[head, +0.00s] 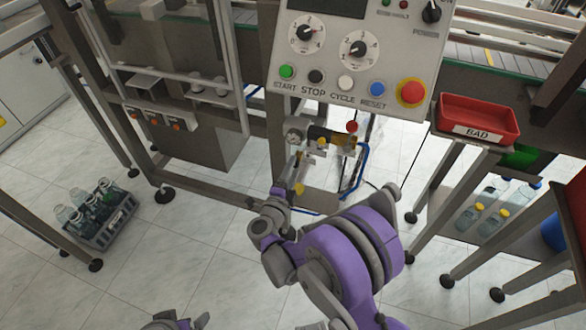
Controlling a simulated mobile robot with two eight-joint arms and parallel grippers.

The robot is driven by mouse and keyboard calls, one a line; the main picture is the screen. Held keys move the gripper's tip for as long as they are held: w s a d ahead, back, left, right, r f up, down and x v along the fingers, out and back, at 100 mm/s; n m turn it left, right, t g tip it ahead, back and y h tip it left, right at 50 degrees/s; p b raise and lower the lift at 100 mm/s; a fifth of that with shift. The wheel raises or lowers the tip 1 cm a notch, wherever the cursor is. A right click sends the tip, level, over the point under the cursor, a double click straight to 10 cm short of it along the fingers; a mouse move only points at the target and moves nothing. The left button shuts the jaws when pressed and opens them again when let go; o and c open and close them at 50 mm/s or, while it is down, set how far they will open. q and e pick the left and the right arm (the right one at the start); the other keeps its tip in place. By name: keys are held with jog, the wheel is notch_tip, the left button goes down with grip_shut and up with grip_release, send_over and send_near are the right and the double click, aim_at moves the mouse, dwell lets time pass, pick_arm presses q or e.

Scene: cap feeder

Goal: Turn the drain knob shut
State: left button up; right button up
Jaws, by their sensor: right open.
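The air unit (330,138) hangs below the control panel, with a dark and amber body, a round gauge at its left and a red knob (352,127) on top. A small yellow knob-like part (298,189) shows below it, right beside my right gripper (294,170). I cannot tell for sure whether this is the drain knob. My right gripper is open, reaching up from below at the left of the air unit. Its fingers are small and partly merge with the parts behind, so contact cannot be told.
The control panel (357,83) with dials and buttons overhangs the air unit. A red BAD tray (478,119) stands on a side table at the right. A bottle crate (98,236) sits on the floor at the left. Machine legs and blue tubing (363,160) surround the unit.

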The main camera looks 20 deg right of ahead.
jog(key=p+v, duration=0.1)
jog(key=v, duration=0.9)
jog(key=shift+s, duration=0.15)
jog(key=shift+a, duration=0.1)
